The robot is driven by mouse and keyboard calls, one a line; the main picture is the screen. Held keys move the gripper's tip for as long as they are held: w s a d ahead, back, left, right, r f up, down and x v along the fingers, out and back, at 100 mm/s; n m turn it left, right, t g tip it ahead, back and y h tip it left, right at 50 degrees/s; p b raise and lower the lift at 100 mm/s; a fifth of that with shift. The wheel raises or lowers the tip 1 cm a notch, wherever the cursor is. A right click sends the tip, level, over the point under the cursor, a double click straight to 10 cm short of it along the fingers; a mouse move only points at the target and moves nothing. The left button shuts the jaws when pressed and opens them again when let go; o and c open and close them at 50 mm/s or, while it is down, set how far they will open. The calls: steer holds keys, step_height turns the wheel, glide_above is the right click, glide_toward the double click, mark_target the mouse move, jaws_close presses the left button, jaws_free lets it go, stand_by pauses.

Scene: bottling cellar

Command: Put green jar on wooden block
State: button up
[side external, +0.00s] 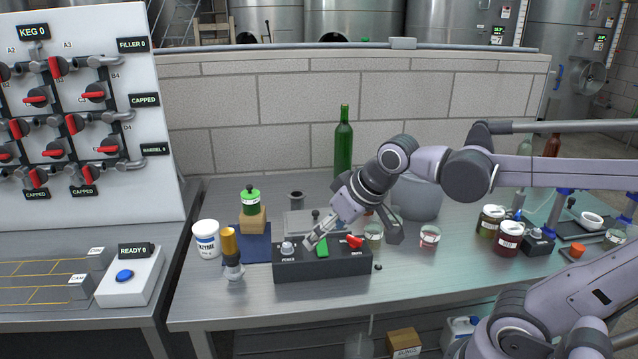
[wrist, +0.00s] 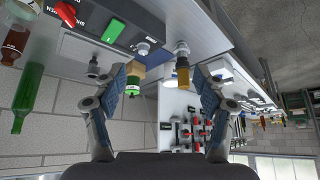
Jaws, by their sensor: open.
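The green jar (side external: 250,204), with a bright green lid, stands upright on top of the wooden block (side external: 253,221), at the left of the steel table. Both also show upside down in the wrist view, the jar (wrist: 132,87) against the block (wrist: 134,72), near the left finger. My gripper (side external: 322,232) is open and empty, right of the jar and clearly apart from it, over the black switch box. In the wrist view my gripper (wrist: 160,80) has its fingers spread wide with nothing between them.
The black switch box (side external: 322,267) lies in front of my gripper. A white tub (side external: 206,240) and an orange-topped item (side external: 232,255) stand near the jar. A tall green bottle (side external: 343,145) stands at the back. Several jars are at the right.

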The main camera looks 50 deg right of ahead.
steer(key=s+f, duration=0.4)
steer(key=shift+s+a+n, duration=0.25)
steer(key=shift+a+n, duration=0.15)
steer(key=shift+a, duration=0.05)
